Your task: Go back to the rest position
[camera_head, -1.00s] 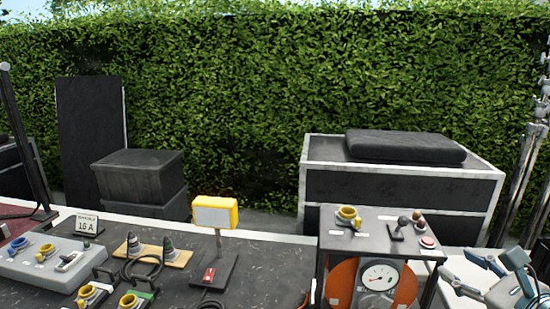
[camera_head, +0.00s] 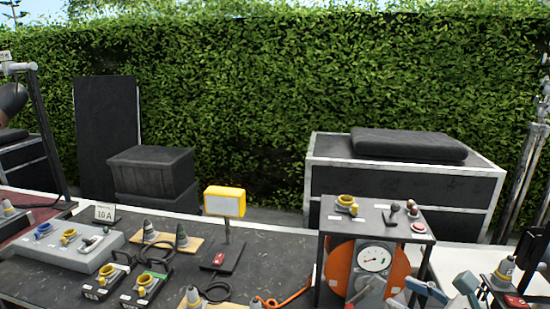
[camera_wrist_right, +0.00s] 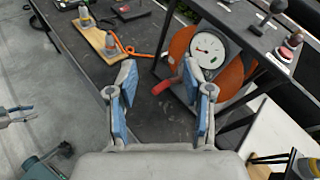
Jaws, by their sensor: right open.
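My right gripper (camera_head: 440,290) shows at the bottom right of the head view, in front of the equipment table. In the right wrist view its two blue-padded fingers (camera_wrist_right: 160,90) are spread apart with nothing between the pads. Beyond them are the orange reel (camera_wrist_right: 238,75) with its white dial and a red handle (camera_wrist_right: 163,87). A small grey and blue jaw (camera_wrist_right: 15,115) at the left edge of that view looks like my left gripper; its opening is too small to judge. The left gripper is not in the head view.
The black table (camera_head: 150,290) carries grey plugs, socket boxes and a yellow-framed sign (camera_head: 224,202). The orange reel (camera_head: 340,270) stands under a small black stand (camera_head: 375,228). A white surface with a plug (camera_head: 503,272) lies at the right. Black cases and a hedge stand behind.

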